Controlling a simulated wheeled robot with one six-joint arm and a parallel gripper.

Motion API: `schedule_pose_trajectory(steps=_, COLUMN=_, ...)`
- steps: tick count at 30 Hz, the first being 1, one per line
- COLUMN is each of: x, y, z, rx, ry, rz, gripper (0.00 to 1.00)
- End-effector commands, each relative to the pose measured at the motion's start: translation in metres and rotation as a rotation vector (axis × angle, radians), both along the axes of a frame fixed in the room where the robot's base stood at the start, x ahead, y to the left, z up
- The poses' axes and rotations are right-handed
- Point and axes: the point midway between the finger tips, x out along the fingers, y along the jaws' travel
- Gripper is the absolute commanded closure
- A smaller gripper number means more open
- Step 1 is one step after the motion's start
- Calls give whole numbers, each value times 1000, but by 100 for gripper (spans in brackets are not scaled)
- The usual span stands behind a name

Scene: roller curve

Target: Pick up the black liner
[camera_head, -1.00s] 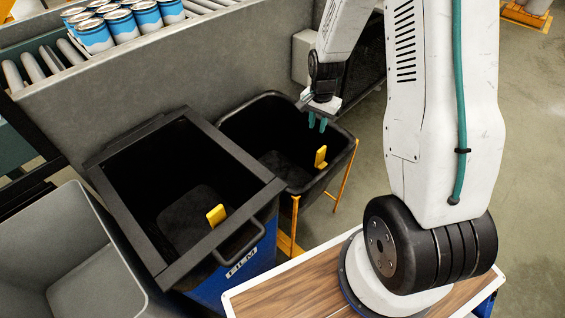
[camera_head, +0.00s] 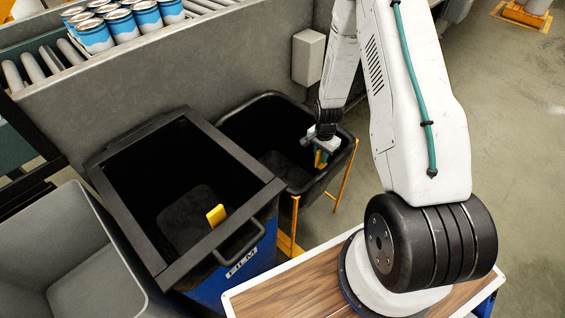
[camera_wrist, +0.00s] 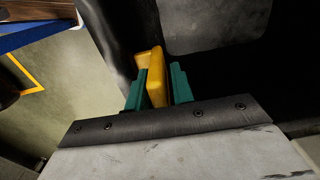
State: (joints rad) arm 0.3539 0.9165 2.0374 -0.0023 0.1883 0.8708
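A black liner (camera_head: 250,115) sits in an orange-legged stand, with a yellow tab (camera_wrist: 155,75) on its near right inner side. My gripper (camera_head: 321,152) is lowered into the liner's right side at this tab. In the wrist view, its green fingers (camera_wrist: 158,95) stand on either side of the yellow tab, with the tab reaching up between them. They look open; a narrow gap shows on the right, and contact on the left is unclear. A second black liner (camera_head: 185,215), also with a yellow tab (camera_head: 216,215), sits inside the blue bin marked FILM (camera_head: 240,268).
A black frame with a handle (camera_head: 240,243) tops the FILM bin. A grey bin (camera_head: 65,235) stands at the left. The grey conveyor wall (camera_head: 180,80) rises behind, with a grey box (camera_head: 308,57) on it and cans (camera_head: 120,27) above. Open floor (camera_head: 510,130) lies right.

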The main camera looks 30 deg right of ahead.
Motion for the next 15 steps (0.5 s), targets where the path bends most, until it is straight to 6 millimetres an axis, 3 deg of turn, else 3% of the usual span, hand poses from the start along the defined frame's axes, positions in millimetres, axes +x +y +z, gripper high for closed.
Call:
schedule_pose_trajectory(steps=7, x=0, y=0, z=-2, rx=-1, ry=-1, rz=0, gripper=76)
schedule_pose_trajectory(steps=9, x=0, y=0, z=-2, rx=-1, ry=-1, rz=0, gripper=96)
schedule_pose_trajectory(steps=10, x=0, y=0, z=-2, rx=-1, ry=-1, rz=0, gripper=100)
schedule_pose_trajectory(steps=15, x=0, y=0, z=-1, rx=-1, ry=-1, rz=0, gripper=100)
